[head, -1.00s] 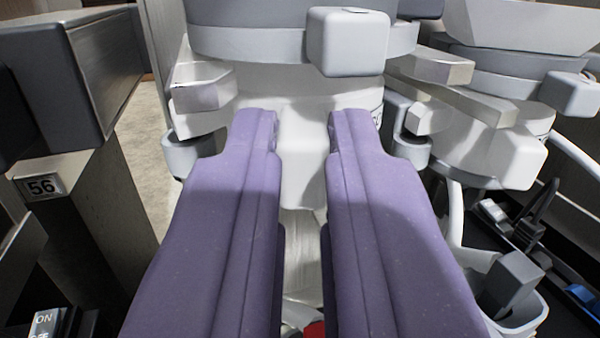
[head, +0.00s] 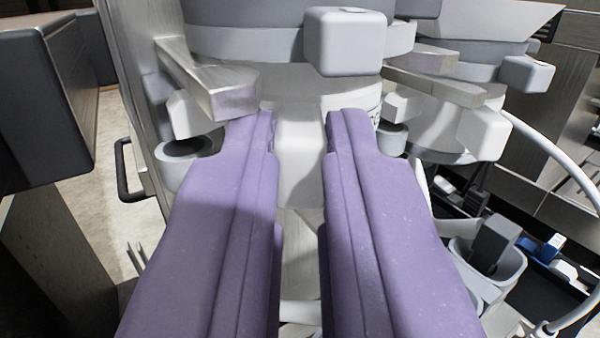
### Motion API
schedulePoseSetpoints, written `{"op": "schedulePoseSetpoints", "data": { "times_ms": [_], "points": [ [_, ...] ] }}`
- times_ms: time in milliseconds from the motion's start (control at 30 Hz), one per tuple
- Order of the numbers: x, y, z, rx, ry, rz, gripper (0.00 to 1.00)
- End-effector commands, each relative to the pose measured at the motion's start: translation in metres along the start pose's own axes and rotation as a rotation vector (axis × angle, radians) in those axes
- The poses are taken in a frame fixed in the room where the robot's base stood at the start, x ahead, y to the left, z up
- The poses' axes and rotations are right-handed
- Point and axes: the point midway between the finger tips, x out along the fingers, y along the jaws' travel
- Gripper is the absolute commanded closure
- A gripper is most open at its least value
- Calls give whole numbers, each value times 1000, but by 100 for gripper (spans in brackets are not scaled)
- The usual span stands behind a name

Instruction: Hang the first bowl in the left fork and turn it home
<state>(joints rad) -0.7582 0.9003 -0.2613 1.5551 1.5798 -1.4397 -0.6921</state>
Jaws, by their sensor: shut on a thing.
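My gripper (head: 299,135) has two purple fingers. It is shut on the white grip block at the front of the first bowl (head: 300,90), a pale round body right ahead. The bowl sits under a grey round collar with a light grey block (head: 345,40) on its front. The left fork shows as a metal prong (head: 212,85) on the left and another metal prong (head: 436,82) on the right, both close beside the bowl. Whether the bowl rests on the prongs is hidden.
A second dispenser (head: 455,130) of the same kind stands close on the right. Below it are a grey cup (head: 488,262) and a curved white tube (head: 560,170). A dark box (head: 45,95) stands at the left, with pale floor between it and the dispenser.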

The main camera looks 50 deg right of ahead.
Motion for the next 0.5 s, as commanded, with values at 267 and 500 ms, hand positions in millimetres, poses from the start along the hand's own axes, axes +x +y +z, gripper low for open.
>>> {"op": "schedulePoseSetpoints", "data": {
  "times_ms": [267,500],
  "points": [
    [0,-2,-2,1,1,5,75],
    [0,-3,-3,3,3,2,56]
  ]
}}
